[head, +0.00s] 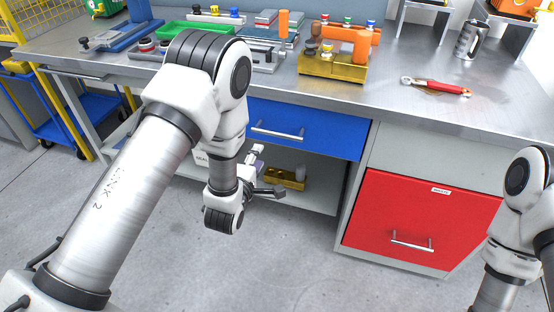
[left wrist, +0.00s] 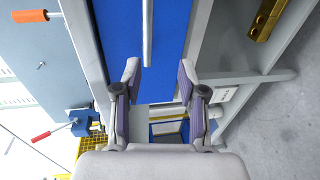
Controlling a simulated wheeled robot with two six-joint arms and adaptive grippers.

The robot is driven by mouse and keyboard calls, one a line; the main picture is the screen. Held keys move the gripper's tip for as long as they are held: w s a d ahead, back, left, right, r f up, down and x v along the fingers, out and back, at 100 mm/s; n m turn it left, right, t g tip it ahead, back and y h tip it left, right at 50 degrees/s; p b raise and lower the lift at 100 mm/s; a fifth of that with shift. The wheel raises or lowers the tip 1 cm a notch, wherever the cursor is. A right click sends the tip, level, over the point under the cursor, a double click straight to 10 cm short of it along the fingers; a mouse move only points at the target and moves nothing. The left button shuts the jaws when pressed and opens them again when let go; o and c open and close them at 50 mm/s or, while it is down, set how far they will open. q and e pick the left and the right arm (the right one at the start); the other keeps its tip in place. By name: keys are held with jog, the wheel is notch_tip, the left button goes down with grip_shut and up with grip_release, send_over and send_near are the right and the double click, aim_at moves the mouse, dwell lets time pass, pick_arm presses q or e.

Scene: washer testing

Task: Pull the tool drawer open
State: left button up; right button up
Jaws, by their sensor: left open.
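The blue drawer (head: 330,140) sits under the workbench top, its front looking flush with the bench. Its silver bar handle (head: 278,132) runs across the front; the handle (left wrist: 148,30) also shows in the left wrist view against the blue front (left wrist: 170,40). My left gripper (head: 268,170) is below the handle in the head view, partly hidden by my arm. In the left wrist view my left gripper (left wrist: 158,68) is open and empty, and the handle's near end appears between its fingertips. The handle looks apart from both fingers. My right arm shows at the right edge, its gripper out of view.
A red drawer (head: 400,205) with its own handle is at the lower right. An open shelf below the blue drawer holds a yellow block (head: 287,178). The bench top (head: 400,112) carries fixtures and a red-handled tool (head: 436,88). The floor in front is clear.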

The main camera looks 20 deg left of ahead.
aim_at(277, 134)
pick_arm(q)
jog(key=w+b, duration=0.2)
jog(key=w, duration=0.1)
jog(key=w+d+t+b, duration=0.1)
jog(key=w, duration=0.3)
jog(key=w+d+t+b, duration=0.1)
jog(key=w+b, duration=0.1)
jog(key=w, duration=0.2)
jog(key=shift+w+m+h+b, duration=0.15)
jog(key=shift+m+h+b, duration=0.15)
jog(key=shift+b, duration=0.05)
grip_shut()
pick_arm(e)
notch_tip(277, 134, down, 10)
jog(key=shift+r, duration=0.2)
